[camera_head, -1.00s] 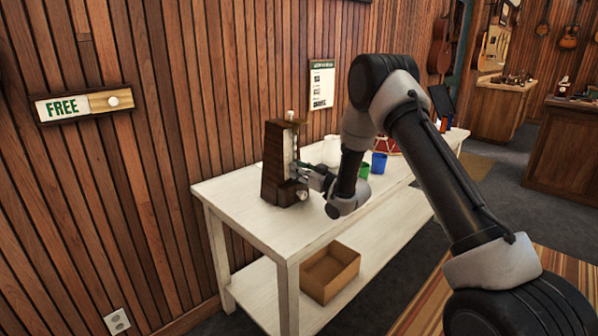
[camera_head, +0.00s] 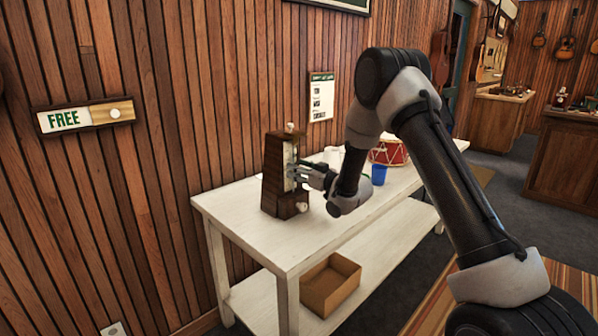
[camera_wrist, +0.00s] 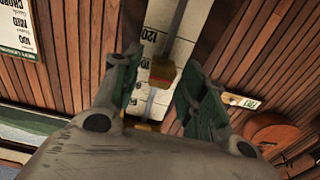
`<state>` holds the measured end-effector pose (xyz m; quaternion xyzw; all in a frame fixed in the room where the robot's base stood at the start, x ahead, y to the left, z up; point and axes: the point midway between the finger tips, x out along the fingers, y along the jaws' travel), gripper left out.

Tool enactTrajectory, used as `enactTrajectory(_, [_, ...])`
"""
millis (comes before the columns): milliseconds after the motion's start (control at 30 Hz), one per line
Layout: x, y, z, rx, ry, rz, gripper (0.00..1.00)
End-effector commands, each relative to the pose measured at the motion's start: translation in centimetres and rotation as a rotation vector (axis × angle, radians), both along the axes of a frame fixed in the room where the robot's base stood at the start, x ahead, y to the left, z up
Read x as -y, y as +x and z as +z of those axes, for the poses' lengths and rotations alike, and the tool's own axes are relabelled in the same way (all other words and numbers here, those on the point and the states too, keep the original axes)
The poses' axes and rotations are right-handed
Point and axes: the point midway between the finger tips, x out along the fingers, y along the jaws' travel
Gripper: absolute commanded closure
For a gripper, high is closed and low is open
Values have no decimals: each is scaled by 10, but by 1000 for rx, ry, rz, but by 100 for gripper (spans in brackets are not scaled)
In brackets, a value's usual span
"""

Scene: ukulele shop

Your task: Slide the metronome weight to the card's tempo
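A dark wooden metronome (camera_head: 270,185) stands upright on the white table. Its pale scale faces my gripper (camera_head: 296,174). In the wrist view the scale (camera_wrist: 172,52) shows printed numbers, 120 among them, and a metal rod runs along it. A small brass-and-reddish weight (camera_wrist: 162,72) sits on the rod. My gripper (camera_wrist: 160,78) is open, with one green-padded finger on each side of the weight and visible gaps to it. A printed white card (camera_head: 321,97) hangs on the wall behind; its text is too small to read in the head view.
The white table (camera_head: 265,238) has a drum (camera_head: 389,151), a blue cup (camera_head: 379,174) and a pale cup (camera_head: 332,156) right of the metronome. An open cardboard box (camera_head: 330,286) sits on the lower shelf. The table's front left is clear.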

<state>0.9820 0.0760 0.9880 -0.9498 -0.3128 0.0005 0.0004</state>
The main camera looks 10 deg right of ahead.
Motion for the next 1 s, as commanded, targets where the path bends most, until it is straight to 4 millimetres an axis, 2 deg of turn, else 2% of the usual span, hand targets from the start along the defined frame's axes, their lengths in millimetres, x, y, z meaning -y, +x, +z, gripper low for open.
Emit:
enactTrajectory(200, [1,-1,0,0,0,0,58])
enactTrajectory(333, [8,-9,0,-1,-1,-1,58])
enactTrajectory(700, [54,-72,-1,-2,0,-2,58])
enactTrajectory(833, [66,-87,0,-1,-1,-1,58])
enactTrajectory(1000, [72,-96,0,0,0,-1,58])
